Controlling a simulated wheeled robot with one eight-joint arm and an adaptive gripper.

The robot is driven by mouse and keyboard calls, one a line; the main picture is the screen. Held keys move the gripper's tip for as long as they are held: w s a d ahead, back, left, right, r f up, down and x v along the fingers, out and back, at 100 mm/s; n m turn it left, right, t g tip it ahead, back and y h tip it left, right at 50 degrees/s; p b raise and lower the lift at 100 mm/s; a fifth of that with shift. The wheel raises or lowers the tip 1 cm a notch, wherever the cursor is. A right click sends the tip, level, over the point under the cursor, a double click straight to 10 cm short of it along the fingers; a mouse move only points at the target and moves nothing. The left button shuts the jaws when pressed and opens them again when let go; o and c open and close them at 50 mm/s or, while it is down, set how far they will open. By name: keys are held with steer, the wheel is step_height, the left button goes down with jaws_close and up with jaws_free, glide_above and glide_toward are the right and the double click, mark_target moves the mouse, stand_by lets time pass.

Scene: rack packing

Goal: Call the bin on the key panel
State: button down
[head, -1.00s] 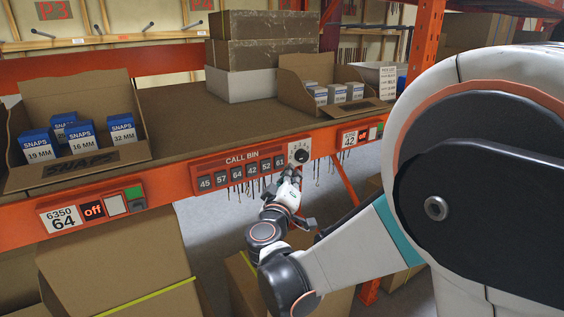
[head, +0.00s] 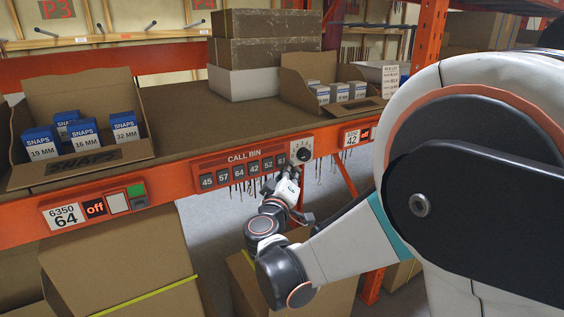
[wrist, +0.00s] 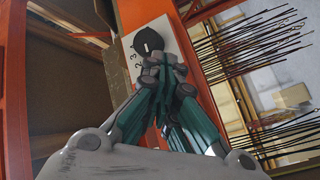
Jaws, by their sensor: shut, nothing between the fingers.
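The key panel (head: 243,157), a red CALL BIN strip, is on the orange shelf beam in the head view. Its row of dark keys reads 45, 57, 64 (head: 237,174), 42, 52 and a last one at the right end, partly covered by my gripper. A black dial (head: 304,154) on a pale plate sits right of the keys; the dial also shows in the wrist view (wrist: 148,42). My gripper (head: 291,172) is shut and empty, just in front of the panel's right end, below left of the dial. Whether its tips touch the panel cannot be told.
An open SNAPS carton (head: 90,162) stands on the shelf. Dark hooks hang below the beam (wrist: 262,45). Cartons (head: 120,255) stand underneath.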

steer(key=shift+w+a, duration=0.1)
stand_by(0.7)
steer(key=shift+w+a, duration=0.15)
steer(key=shift+w, duration=0.1)
steer(key=shift+w+a, duration=0.25)
steer(key=shift+w, duration=0.1)
stand_by(0.9)
steer(key=shift+s+d, duration=0.1)
steer(key=shift+s, duration=0.05)
steer(key=shift+s+d+b, duration=0.35)
steer(key=shift+s+d, duration=0.05)
steer(key=shift+s, duration=0.15)
stand_by(0.4)
steer(key=s+d, duration=0.2)
steer(key=s, duration=0.2)
steer(key=shift+s+d, duration=0.1)
steer(key=shift+d, duration=0.3)
stand_by(0.3)
